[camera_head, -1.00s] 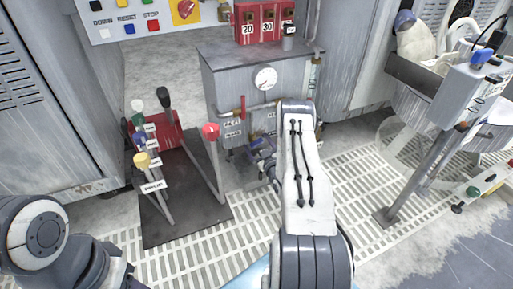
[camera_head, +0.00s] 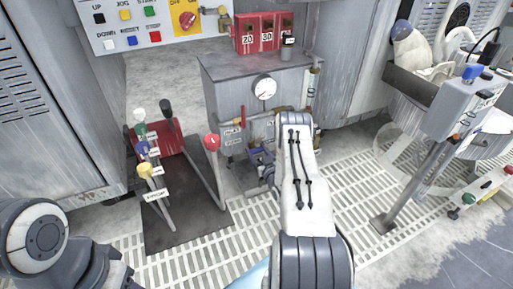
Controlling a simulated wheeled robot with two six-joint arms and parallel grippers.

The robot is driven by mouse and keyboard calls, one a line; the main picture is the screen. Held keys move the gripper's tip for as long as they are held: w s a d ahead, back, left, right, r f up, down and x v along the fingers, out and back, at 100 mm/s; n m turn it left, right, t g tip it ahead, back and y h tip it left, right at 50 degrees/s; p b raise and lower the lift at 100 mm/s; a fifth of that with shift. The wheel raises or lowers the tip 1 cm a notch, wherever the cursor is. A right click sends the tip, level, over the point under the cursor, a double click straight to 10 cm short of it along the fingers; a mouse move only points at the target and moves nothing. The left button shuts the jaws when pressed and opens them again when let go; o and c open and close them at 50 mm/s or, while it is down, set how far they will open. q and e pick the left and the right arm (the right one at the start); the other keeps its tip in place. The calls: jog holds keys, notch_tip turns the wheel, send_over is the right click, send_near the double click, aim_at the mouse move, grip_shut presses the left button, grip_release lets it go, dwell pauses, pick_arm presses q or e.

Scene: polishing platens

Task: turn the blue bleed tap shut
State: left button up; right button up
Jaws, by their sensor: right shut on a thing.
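The blue bleed tap (camera_head: 261,155) is low on the front of the grey tank (camera_head: 227,87), under the gauge and pipe. Only a bit of blue shows there. My right gripper (camera_head: 266,163) is at the tap and shut on it; my own white forearm hides much of the grip. How far the tap is turned cannot be made out. My left arm shows at the lower left, but its gripper is out of view.
A red-handled lever (camera_head: 212,143) and several knobbed levers (camera_head: 146,170) stand left of the tank. A red-handled valve (camera_head: 243,114) sits on the pipe above. A grey control box (camera_head: 455,105) on a post stands at the right. Grated floor lies between.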

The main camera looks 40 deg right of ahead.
dwell(0.3)
jog(key=o, duration=1.4)
jog(key=shift+s, duration=0.3)
jog(key=p+v, duration=0.6)
jog(key=v, duration=0.4)
